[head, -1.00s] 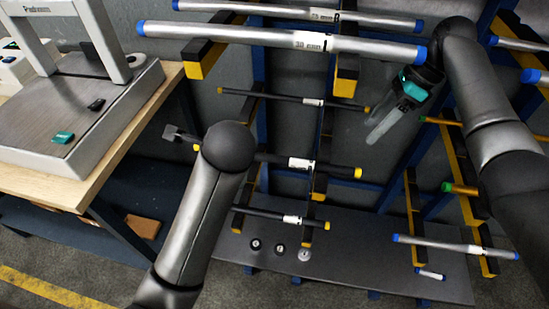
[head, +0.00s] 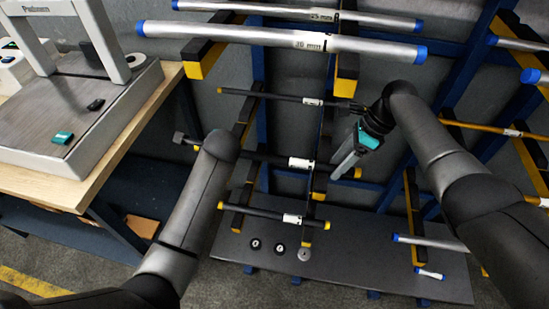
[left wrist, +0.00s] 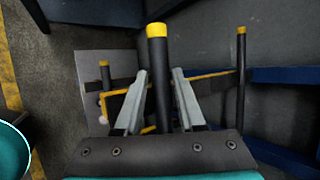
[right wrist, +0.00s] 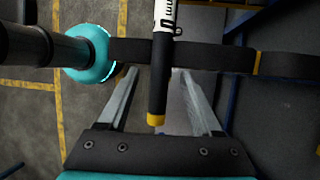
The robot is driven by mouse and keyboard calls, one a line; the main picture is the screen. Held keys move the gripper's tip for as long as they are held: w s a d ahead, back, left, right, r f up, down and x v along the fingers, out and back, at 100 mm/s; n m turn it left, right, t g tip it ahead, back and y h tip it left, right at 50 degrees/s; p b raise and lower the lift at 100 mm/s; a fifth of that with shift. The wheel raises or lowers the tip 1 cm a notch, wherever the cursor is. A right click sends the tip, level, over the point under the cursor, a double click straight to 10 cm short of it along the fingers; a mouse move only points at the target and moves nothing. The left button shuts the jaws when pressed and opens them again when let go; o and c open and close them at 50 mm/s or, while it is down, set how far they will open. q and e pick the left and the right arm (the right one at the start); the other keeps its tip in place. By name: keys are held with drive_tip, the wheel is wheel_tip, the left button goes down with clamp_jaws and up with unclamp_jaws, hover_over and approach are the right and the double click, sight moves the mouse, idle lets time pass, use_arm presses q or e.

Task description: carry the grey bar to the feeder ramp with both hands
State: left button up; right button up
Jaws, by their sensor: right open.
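The dark grey bar with yellow ends and a white label (head: 300,163) lies across the rack arms in the middle of the head view. My right gripper (head: 338,172) is open at its right end. In the right wrist view the bar (right wrist: 160,80) lies between the spread fingers (right wrist: 157,74), with gaps on both sides. My left gripper is mostly hidden behind its arm in the head view. In the left wrist view its fingers (left wrist: 162,75) are open, with the bar's yellow-tipped end (left wrist: 157,45) between them. I cannot make out the feeder ramp.
Similar thinner bars lie above (head: 290,97) and below (head: 270,214). Large silver bars with blue ends (head: 270,38) lie higher up. A wooden table (head: 60,192) with a grey machine (head: 110,110) stands at left. Several small discs (head: 279,247) sit on the lower shelf (head: 345,255).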

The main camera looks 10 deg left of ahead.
use_arm(q)
drive_tip(key=shift+w+a+f, duration=0.1)
drive_tip(key=shift+f, duration=0.05)
use_arm(e)
drive_tip(key=shift+a+f, duration=0.1)
drive_tip(key=shift+f, duration=0.1)
use_arm(q)
clamp_jaws()
use_arm(e)
drive_tip(key=c, duration=0.6)
clamp_jaws()
idle(0.3)
use_arm(q)
drive_tip(key=shift+w+r, duration=0.1)
drive_tip(key=shift+r, duration=0.1)
use_arm(e)
drive_tip(key=shift+r, duration=0.2)
